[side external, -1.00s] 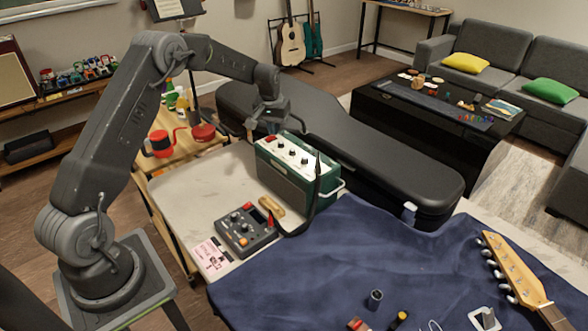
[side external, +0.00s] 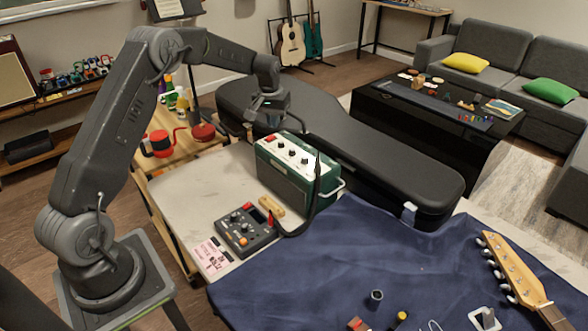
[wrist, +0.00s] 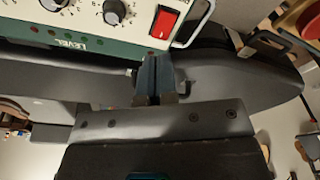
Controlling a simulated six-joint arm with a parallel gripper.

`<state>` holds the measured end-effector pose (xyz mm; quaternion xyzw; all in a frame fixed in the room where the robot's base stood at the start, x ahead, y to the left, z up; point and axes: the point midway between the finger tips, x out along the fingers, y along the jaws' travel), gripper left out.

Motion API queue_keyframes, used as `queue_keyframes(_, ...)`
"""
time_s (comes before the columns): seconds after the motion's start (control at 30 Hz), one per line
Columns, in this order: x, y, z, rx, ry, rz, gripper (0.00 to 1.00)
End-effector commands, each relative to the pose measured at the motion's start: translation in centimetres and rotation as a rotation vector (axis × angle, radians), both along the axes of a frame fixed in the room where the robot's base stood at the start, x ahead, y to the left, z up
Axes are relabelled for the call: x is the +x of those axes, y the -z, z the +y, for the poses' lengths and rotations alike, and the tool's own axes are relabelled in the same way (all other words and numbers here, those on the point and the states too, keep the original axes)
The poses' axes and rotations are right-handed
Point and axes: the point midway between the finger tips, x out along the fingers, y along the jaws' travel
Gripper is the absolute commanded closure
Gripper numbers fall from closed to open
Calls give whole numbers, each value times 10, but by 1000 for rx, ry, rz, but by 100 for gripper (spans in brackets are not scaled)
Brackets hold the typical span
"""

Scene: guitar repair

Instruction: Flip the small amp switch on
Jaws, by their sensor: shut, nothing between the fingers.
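The small amp (side external: 288,178) is a green box with a pale control panel, upright on the table. Its red rocker switch (side external: 270,138) is at the panel's left end, near my gripper. In the wrist view the red switch (wrist: 163,22) is at the top, beside black and silver knobs; which way it is tipped I cannot tell for sure. My gripper (side external: 262,120) is shut and empty, just above and behind the switch end of the amp. In the wrist view its fingertips (wrist: 154,62) are together, just below the switch, with nothing between them.
A grey pedal unit (side external: 245,230) and a wooden block (side external: 271,206) are in front of the amp. A black guitar case (side external: 390,170) lies behind. A blue cloth (side external: 370,260) covers the right of the table.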

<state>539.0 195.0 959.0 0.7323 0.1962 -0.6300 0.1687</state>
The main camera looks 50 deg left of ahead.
Motion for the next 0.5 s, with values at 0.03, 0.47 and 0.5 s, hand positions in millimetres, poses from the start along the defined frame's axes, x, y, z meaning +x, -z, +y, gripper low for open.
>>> queue_keyframes(0.03, 0, -5, 0, 0, 0, -1, 100)
queue_keyframes(0.47, 0, -35, 0, 0, 0, -1, 100)
queue_keyframes(0.5, 0, -37, 0, 0, 0, -1, 100)
